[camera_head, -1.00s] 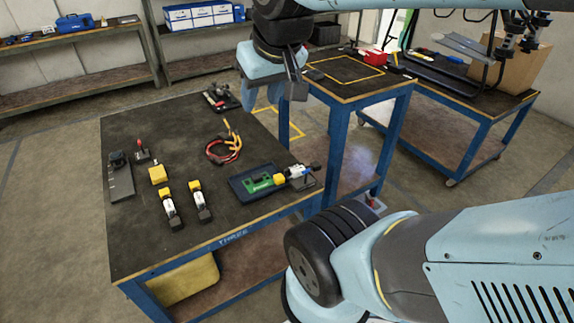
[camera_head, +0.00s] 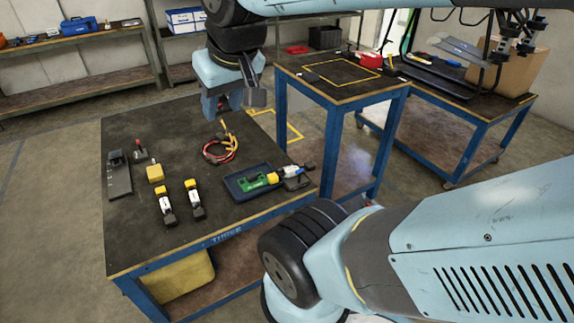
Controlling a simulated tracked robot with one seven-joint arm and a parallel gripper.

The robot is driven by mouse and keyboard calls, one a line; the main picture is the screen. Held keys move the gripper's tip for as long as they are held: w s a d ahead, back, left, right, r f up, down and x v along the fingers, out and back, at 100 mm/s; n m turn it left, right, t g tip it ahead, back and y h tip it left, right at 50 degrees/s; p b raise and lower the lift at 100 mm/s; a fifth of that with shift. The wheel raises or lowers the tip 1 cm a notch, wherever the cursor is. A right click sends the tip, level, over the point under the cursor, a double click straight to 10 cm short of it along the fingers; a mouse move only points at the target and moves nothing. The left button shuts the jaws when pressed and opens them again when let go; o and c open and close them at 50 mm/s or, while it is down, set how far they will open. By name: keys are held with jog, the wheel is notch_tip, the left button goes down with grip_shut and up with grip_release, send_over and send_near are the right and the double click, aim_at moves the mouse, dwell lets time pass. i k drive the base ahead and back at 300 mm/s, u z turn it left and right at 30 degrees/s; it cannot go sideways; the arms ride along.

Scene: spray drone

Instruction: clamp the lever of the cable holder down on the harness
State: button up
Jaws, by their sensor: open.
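The harness (camera_head: 221,150), a loop of red, yellow and dark cables, lies on the dark top of the near workbench. A small dark fixture with an upright red-tipped lever (camera_head: 140,147) stands at the bench's left; it may be the cable holder, but I cannot tell for sure. My gripper (camera_head: 223,112) points down over the far edge of the bench, beyond the harness and apart from it. It is open, and I see nothing between its fingers. Another dark fixture at the far edge is hidden behind my gripper.
On the workbench (camera_head: 130,240) are a dark bracket (camera_head: 119,175), a yellow block (camera_head: 155,173), two yellow-and-white connectors (camera_head: 165,205) (camera_head: 194,198) and a blue tray (camera_head: 240,191) with a green part. A second blue table (camera_head: 330,92) stands behind at right.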

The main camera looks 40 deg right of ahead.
aim_at(300, 170)
jog(key=z, duration=0.1)
jog(key=k, duration=0.9)
jog(key=z, duration=0.35)
jog(key=i, duration=1)
jog(key=u, duration=0.05)
